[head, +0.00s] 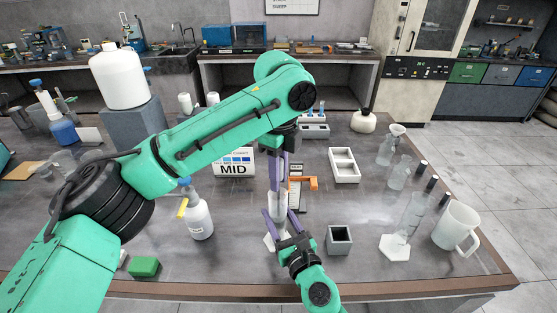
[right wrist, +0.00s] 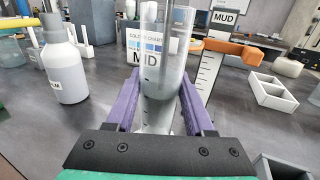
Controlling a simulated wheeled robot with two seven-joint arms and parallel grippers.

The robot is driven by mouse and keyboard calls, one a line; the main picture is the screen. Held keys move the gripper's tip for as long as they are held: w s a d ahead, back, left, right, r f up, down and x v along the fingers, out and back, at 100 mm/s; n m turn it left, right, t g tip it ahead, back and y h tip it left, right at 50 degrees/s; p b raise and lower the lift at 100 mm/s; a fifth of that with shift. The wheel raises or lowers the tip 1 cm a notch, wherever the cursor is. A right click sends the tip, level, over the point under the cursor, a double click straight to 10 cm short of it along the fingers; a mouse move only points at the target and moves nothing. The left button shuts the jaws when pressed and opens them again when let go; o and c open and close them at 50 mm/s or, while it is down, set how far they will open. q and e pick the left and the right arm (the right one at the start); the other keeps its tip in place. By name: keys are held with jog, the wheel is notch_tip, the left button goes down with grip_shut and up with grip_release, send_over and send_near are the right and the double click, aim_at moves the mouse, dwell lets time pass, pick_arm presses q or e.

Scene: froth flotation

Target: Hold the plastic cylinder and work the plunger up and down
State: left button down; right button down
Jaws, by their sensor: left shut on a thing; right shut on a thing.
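The clear plastic cylinder (head: 277,208) stands upright near the middle of the table. My right gripper (head: 281,219) is shut on its lower part from the front; in the right wrist view the cylinder (right wrist: 168,75) sits between the two purple fingers. My left gripper (head: 278,187) points straight down above the cylinder, its fingers close together at the cylinder's top. It is shut on the plunger, whose grip is mostly hidden by the fingers. A thin rod of the plunger (right wrist: 167,35) shows inside the cylinder in the right wrist view.
A scale stand with an orange arm (head: 303,182) is close behind right of the cylinder. A colour chart marked MID (head: 233,168) stands behind left, a wash bottle (head: 200,218) left, a grey square cup (head: 339,240) right. A white tray (head: 344,165) is farther back.

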pick_arm(q)
jog(key=shift+f, duration=0.95)
notch_tip(320, 180, up, 10)
jog(key=shift+f, duration=0.1)
pick_arm(e)
jog(key=shift+f, duration=0.1)
pick_arm(q)
jog(key=shift+f, duration=4.9)
jog(key=c, duration=0.6)
grip_release()
